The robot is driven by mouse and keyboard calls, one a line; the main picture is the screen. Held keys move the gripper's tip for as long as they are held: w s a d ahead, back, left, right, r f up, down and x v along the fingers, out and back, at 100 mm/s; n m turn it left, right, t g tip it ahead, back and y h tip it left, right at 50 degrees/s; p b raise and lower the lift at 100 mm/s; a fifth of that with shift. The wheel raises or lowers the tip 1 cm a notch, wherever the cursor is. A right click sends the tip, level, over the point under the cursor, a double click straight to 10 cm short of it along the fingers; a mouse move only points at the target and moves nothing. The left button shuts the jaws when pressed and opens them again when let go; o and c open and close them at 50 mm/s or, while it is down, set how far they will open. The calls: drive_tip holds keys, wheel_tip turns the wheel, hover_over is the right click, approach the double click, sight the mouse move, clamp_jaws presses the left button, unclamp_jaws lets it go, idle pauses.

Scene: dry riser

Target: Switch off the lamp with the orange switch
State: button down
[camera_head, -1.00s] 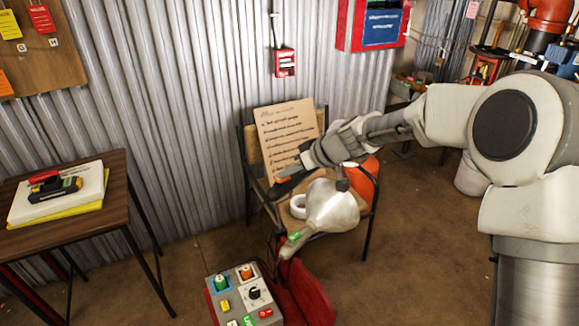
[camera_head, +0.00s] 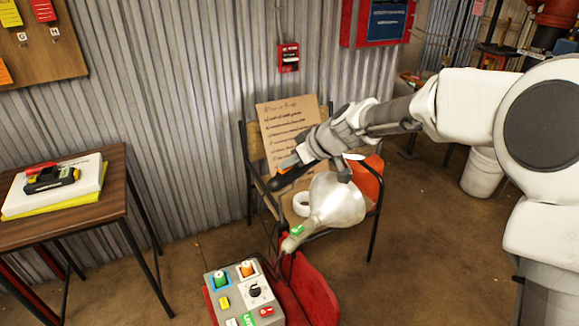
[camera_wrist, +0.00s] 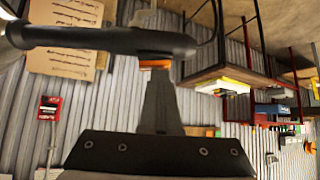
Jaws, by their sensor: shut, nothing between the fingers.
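A grey control box (camera_head: 243,291) stands at the bottom middle of the head view. It carries an orange switch (camera_head: 247,269), a green switch (camera_head: 220,280) and a black knob (camera_head: 255,290). A silver lamp shade (camera_head: 338,202) with a green label rises above the box. A black rounded part (camera_head: 285,180), perhaps of a lamp, lies beside the shade; it also shows in the wrist view (camera_wrist: 100,39). My gripper (camera_head: 287,168) is shut and empty beside this black part, with orange at the fingertips. I cannot tell whether they touch. It is well above the box.
A chair (camera_head: 372,205) with a written cardboard sheet (camera_head: 290,130) stands behind the lamp. A red seat (camera_head: 310,290) is right of the box. A wooden table (camera_head: 95,205) is at the left.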

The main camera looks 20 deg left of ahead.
drive_tip(key=shift+d+f, duration=0.15)
drive_tip(key=shift+f, duration=0.3)
drive_tip(key=shift+w+d, duration=0.35)
drive_tip(key=shift+w, duration=0.35)
drive_tip(key=s+d+r+p, duration=0.2)
drive_tip(key=d+r, duration=0.4)
drive_tip(key=r, duration=0.6)
drive_tip(key=shift+s+p, duration=0.2)
drive_tip(key=shift+p, duration=0.3)
drive_tip(key=shift+d, duration=0.1)
